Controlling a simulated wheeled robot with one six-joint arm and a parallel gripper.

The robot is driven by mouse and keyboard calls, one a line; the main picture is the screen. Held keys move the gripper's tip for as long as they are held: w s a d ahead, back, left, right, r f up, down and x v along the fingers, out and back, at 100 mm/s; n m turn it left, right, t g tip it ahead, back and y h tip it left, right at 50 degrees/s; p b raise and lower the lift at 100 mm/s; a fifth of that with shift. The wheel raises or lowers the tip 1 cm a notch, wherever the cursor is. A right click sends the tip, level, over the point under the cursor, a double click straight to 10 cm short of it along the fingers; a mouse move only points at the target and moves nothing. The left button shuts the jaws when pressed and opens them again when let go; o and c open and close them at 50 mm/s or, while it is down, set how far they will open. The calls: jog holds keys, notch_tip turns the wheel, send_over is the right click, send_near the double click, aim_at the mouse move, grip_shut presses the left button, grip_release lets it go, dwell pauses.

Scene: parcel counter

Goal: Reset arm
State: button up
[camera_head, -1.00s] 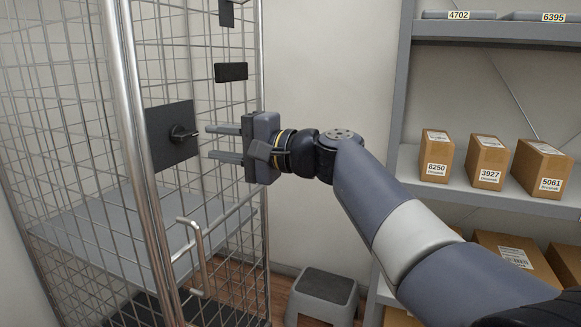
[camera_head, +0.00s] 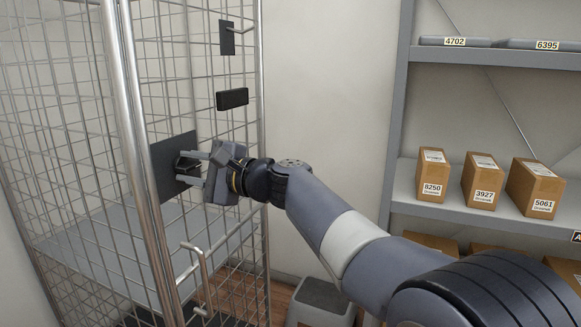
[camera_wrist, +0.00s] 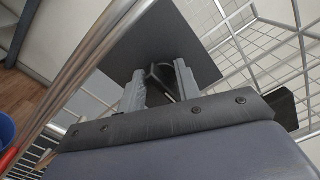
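My gripper (camera_head: 183,168) is at the door of a wire cage (camera_head: 132,130), in front of a dark square plate (camera_head: 166,148). Its two grey fingers are apart, one above the other in the head view. A dark latch handle (camera_wrist: 160,72) shows between the fingers in the wrist view, with the plate (camera_wrist: 150,40) behind it. A gap seems to show beside the handle; I cannot tell whether a finger touches it. Part of the handle is hidden by the fingers in the head view.
The cage's metal post (camera_head: 134,120) and curved pull handle (camera_head: 196,270) are close by. A shelf (camera_head: 500,225) with labelled cartons (camera_head: 483,180) stands to the right. A blue bin (camera_wrist: 6,130) shows at the wrist view's left edge.

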jog(key=shift+r+m+p, duration=0.2)
jog(key=shift+m+p, duration=1)
jog(key=shift+p, duration=0.15)
